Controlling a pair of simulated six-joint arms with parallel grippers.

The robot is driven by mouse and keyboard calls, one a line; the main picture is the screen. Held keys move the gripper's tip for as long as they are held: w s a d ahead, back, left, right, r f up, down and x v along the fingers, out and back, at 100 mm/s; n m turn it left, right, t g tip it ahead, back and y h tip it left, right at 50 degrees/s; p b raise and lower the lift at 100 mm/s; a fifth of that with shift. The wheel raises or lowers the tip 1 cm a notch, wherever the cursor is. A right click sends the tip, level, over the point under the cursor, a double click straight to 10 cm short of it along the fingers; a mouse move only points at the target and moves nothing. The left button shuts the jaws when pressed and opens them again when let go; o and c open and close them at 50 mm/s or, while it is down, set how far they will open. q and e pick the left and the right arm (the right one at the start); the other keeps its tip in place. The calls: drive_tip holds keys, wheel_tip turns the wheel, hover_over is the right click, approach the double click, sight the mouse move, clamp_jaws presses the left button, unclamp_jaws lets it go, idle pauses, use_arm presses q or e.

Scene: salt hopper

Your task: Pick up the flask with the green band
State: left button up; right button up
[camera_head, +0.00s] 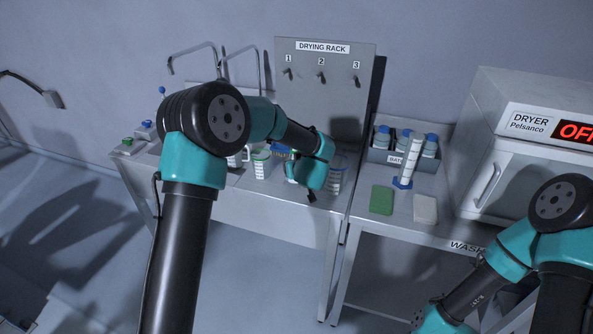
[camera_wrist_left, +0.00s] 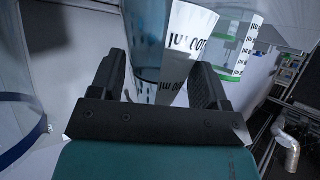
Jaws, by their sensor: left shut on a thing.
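In the head view my wrist mostly hides that held flask. Only part of my right arm shows at the lower right, and whether its gripper is open cannot be seen.
Another graduated vessel (camera_head: 335,180) stands just right of my left gripper. The drying rack (camera_head: 345,95) rises behind. A blue-based cylinder (camera_head: 410,160), a green sponge (camera_head: 381,200), a white block (camera_head: 425,209) and a dryer (camera_head: 520,150) are on the right bench.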

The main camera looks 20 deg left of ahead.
use_arm(q)
drive_tip(key=shift+r, duration=0.75)
drive_tip(key=s+d+r, duration=0.1)
drive_tip(key=s+d, duration=0.3)
drive_tip(key=s, duration=1.1)
drive_tip(key=shift+s+d, duration=0.2)
